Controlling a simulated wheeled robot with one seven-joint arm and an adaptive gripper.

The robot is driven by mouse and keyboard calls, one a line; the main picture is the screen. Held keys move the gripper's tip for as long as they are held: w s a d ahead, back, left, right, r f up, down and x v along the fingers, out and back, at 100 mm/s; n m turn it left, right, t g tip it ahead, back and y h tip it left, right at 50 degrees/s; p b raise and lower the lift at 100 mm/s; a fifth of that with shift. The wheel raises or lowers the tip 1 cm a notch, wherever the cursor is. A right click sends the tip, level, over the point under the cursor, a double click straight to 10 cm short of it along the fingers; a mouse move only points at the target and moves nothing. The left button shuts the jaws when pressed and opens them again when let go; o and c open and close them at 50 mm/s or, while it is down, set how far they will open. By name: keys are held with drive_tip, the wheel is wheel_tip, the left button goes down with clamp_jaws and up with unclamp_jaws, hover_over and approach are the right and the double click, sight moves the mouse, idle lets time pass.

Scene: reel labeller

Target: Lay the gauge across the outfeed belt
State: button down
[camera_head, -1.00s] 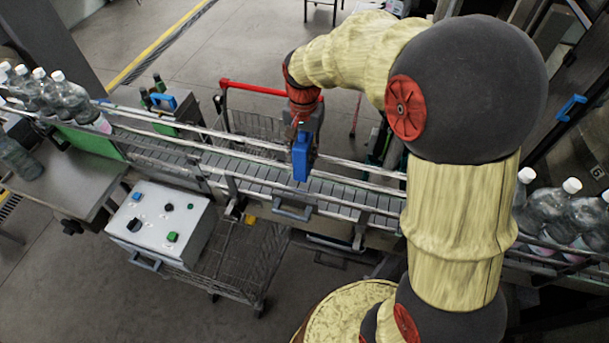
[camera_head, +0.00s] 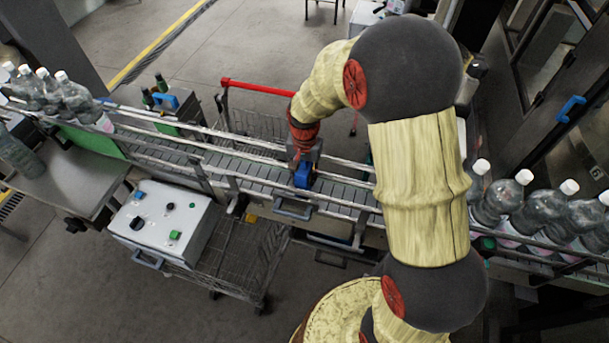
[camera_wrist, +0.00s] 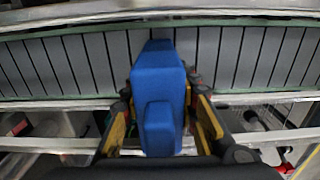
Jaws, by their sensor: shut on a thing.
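The gauge, a blue block (camera_head: 303,176), is at the outfeed belt (camera_head: 240,168), between the head view's middle and my arm. My gripper (camera_head: 303,158) is shut on it from above. In the wrist view the gauge (camera_wrist: 158,75) points away from me over the grey belt slats (camera_wrist: 240,55), and my gripper's fingers (camera_wrist: 160,112) hold its sides. Its near end overlaps the near rail (camera_wrist: 265,97) in this view. I cannot tell whether it touches the belt.
Clear bottles (camera_head: 85,98) stand at the belt's left end and more bottles (camera_head: 510,200) at the right. A white control box (camera_head: 165,222) and a wire cart (camera_head: 240,262) are in front. Guard rails run along the belt; its middle is free of bottles.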

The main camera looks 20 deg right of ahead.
drive_tip(key=shift+f, duration=0.15)
drive_tip(key=c, duration=1.4)
unclamp_jaws()
